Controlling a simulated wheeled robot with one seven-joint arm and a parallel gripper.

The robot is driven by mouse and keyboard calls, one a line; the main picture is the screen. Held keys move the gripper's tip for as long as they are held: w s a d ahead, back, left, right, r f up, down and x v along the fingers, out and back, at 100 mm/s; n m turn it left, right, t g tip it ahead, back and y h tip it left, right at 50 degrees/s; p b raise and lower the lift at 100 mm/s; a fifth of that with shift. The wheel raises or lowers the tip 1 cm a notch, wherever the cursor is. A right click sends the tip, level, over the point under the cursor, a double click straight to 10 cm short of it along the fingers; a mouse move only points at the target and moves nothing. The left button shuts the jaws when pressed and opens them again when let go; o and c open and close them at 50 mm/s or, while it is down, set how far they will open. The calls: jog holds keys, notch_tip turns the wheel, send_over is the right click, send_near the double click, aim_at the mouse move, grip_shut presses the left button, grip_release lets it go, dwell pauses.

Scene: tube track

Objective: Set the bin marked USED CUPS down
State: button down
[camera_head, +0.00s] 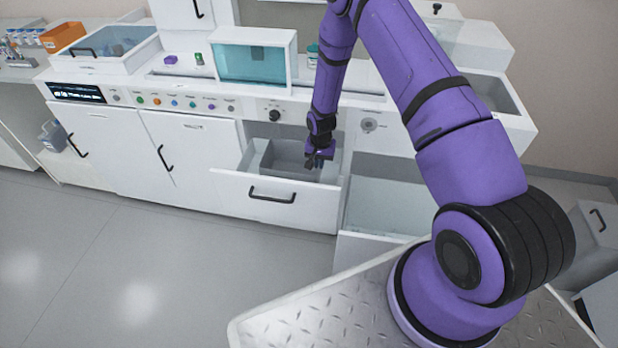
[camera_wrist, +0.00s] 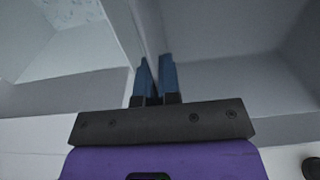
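A grey open-topped bin (camera_head: 284,157) sits inside the pulled-out white drawer (camera_head: 250,198) under the counter. No lettering on it can be read from here. My gripper (camera_head: 319,163) points down at the bin's right end. In the wrist view the blue fingers (camera_wrist: 155,78) are close together, one on each side of a thin wall that looks like the bin's rim, with the grey bin inside (camera_wrist: 215,50) to the right. The bin looks low in the drawer; whether its base touches the drawer floor is hidden.
A second open compartment (camera_head: 385,205) lies right of the drawer. Above is the counter front with a row of coloured buttons (camera_head: 175,103) and a dark knob (camera_head: 274,116). A teal-fronted box (camera_head: 250,63) stands on the counter. The floor (camera_head: 130,255) at left is clear.

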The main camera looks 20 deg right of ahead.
jog(key=shift+f, duration=3.3)
jog(key=c, duration=1.3)
grip_release()
jog(key=shift+f, duration=0.1)
jog(key=shift+c, duration=0.2)
